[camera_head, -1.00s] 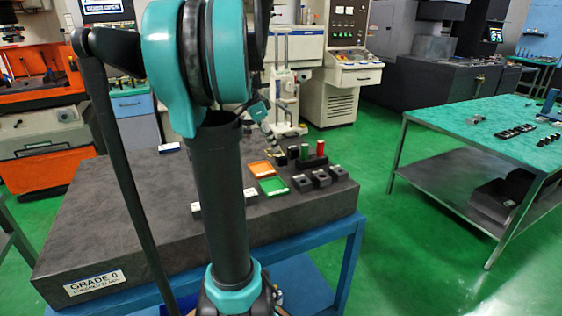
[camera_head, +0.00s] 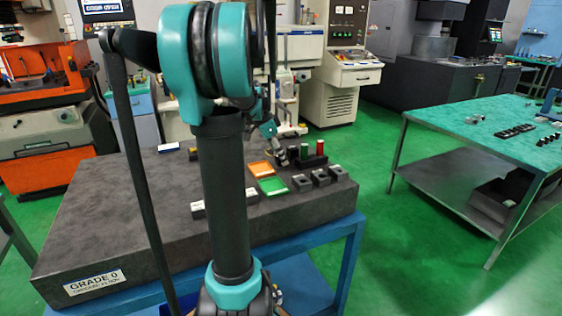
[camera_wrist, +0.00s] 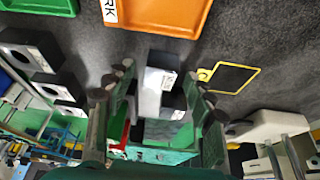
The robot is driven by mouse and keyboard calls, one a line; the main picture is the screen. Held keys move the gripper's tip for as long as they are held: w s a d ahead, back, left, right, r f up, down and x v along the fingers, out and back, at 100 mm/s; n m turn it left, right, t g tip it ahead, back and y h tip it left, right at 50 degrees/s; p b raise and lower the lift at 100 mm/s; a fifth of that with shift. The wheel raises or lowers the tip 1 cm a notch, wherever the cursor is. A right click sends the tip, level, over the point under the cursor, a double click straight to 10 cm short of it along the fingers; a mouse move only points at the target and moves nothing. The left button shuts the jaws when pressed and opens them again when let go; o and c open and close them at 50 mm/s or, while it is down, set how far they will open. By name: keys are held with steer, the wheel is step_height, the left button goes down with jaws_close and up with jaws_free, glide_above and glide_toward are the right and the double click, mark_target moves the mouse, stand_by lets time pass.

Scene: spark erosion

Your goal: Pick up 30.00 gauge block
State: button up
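In the wrist view a pale grey block (camera_wrist: 152,92) with a small printed label on its end stands between my fingers. A second, darker labelled block (camera_wrist: 172,106) sits beside it. The print is too small to read, so I cannot tell which is the 30.00 gauge block. My gripper (camera_wrist: 157,75) is open, with a finger on either side of the pale block and visible gaps to it. In the head view my gripper (camera_head: 270,134) is above the far part of the granite plate (camera_head: 120,215), and the blocks there are partly hidden by it.
An orange tray (camera_head: 260,170) and a green tray (camera_head: 272,186) lie near my gripper. Several dark blocks (camera_head: 320,177) with holes stand at the plate's right edge. Red and green cylinders (camera_head: 319,147) stand in a holder behind them. A yellow-framed tag (camera_wrist: 235,77) lies right of my fingers.

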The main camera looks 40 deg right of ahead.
jaws_close()
stand_by(0.3)
